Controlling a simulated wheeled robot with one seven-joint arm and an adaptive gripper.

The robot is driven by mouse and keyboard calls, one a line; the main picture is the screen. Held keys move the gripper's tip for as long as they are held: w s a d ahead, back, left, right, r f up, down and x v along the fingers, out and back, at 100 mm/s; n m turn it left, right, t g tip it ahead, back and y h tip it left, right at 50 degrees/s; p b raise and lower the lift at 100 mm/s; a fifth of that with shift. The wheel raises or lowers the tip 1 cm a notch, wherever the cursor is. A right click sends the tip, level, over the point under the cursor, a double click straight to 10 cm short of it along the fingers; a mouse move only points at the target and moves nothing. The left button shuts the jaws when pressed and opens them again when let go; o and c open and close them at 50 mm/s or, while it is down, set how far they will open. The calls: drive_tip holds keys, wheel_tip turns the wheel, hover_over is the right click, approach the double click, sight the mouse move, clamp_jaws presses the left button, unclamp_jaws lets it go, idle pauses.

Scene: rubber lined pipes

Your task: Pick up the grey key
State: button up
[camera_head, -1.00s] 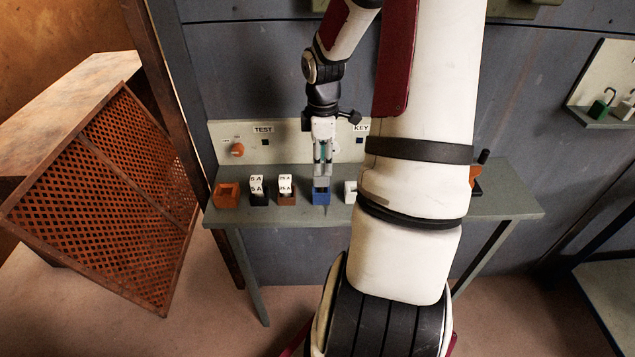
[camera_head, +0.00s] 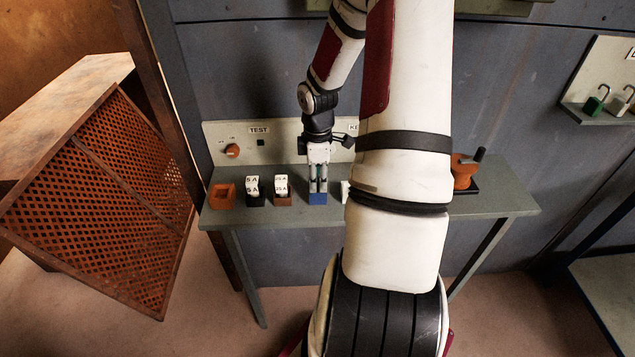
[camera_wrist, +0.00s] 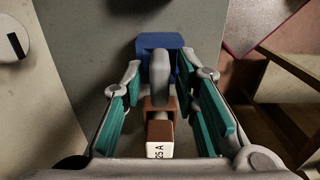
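The grey key (camera_wrist: 160,75) stands in the blue holder (camera_wrist: 160,42) in the wrist view. The blue holder also shows on the bench in the head view (camera_head: 317,198), where I cannot make out the key clearly between the fingers. My gripper (camera_head: 318,186) points down directly over the holder. In the wrist view my gripper (camera_wrist: 161,72) is open, with one teal-padded finger on each side of the key. Gaps show between the key and both fingers.
A brown block with a white 25 A piece (camera_head: 282,198) stands left of the blue holder. Beyond it are a black block with a white piece (camera_head: 253,198) and an orange block (camera_head: 222,196). The bench's (camera_head: 490,203) right part is mostly clear, with an orange device (camera_head: 463,172) at its back.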

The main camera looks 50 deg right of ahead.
clamp_jaws()
drive_tip(key=shift+r, duration=0.1)
